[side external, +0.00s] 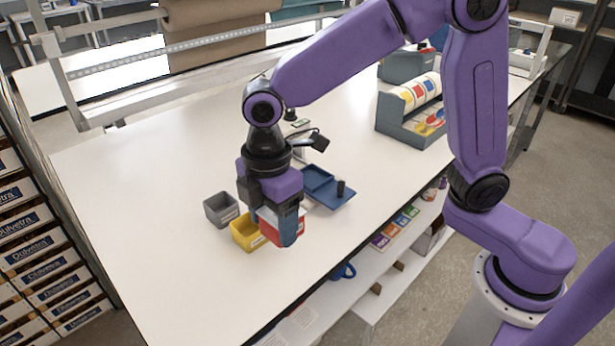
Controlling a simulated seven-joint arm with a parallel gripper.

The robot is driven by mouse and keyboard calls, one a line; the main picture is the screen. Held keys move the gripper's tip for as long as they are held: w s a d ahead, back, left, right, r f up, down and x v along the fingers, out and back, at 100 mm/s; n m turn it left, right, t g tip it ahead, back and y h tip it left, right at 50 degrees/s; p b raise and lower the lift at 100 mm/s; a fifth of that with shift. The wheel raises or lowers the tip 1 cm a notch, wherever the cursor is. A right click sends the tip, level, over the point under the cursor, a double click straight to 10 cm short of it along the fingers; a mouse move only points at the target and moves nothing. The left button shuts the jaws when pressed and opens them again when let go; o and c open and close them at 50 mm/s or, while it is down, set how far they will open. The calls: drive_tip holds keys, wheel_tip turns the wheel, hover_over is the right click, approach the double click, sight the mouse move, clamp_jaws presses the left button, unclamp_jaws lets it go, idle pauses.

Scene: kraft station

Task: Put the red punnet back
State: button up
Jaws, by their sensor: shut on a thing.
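My gripper (280,228) points down over the front middle of the white table. It is shut on the red punnet (300,222), which shows in part as a red and white shape behind and beside the blue-grey fingers. The yellow punnet (243,236) is just left of the gripper, and the grey punnet (219,209) is further left and back. The gripper hides much of the red punnet, so I cannot tell whether it touches the table or the yellow punnet.
A blue tray (335,197) with a small black object lies right of the gripper. A grey rack with coloured rolls (412,108) stands at the back right. A paper roll frame (150,65) runs along the back. The table's left part is clear.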

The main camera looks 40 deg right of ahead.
drive_tip(key=shift+s+a+f, duration=0.1)
drive_tip(key=shift+a+f, duration=0.2)
drive_tip(key=shift+f, duration=0.8)
drive_tip(key=shift+s+a+f, duration=0.1)
drive_tip(key=shift+a+f, duration=0.2)
drive_tip(key=shift+f, duration=0.8)
drive_tip(key=shift+a+f, duration=0.3)
drive_tip(key=shift+f, duration=0.8)
drive_tip(key=shift+f, duration=0.75)
drive_tip(key=o, duration=1.2)
drive_tip(key=shift+r, duration=4)
